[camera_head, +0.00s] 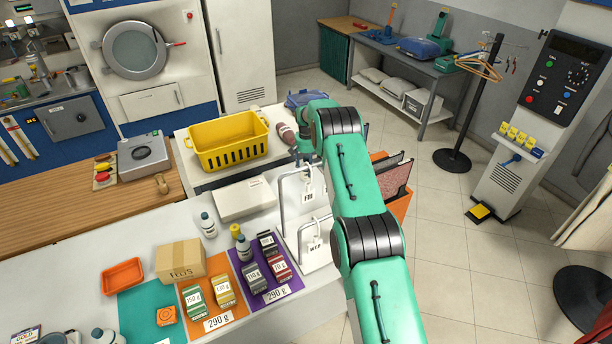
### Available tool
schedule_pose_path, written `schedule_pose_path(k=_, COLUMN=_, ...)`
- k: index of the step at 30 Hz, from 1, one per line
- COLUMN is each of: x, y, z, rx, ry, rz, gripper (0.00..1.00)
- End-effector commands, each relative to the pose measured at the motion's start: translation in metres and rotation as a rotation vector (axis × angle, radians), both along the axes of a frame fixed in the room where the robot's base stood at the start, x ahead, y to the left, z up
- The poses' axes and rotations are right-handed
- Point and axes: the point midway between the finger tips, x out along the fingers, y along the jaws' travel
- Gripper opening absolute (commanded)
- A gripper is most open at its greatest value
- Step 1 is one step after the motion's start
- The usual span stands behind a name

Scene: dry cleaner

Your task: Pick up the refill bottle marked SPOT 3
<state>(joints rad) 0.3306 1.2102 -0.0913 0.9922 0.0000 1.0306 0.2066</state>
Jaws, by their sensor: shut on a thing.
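My green arm reaches from the bottom right to the far counter. My gripper (303,143) is at its end, beside the yellow basket. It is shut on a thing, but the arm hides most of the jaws. A dark red, bottle-like thing (285,132) shows right beside the gripper; I cannot tell whether it is held or resting. White bottles with dark caps stand on the near counter: one at the left (209,227), one behind the purple mat (244,249), one at the front edge (105,337). I cannot read SPOT 3 on any of them.
The yellow basket (227,142) stands left of my gripper, with a blue basket (302,99) behind. Wire stands (310,216), a white box (244,199), a cardboard box (180,261) and several small packs crowd the near counter. Orange folder bins (398,203) are right of my arm.

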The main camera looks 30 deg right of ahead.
Motion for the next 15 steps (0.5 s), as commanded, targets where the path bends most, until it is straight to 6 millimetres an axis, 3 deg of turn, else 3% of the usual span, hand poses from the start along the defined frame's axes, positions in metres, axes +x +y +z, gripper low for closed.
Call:
schedule_pose_path(k=6, x=0.000, y=0.000, z=0.017, rx=-0.001, ry=-0.001, rz=0.000, gripper=0.09)
schedule_pose_path(k=15, x=0.000, y=0.000, z=0.019, rx=-0.001, ry=-0.001, rz=0.000, gripper=0.09)
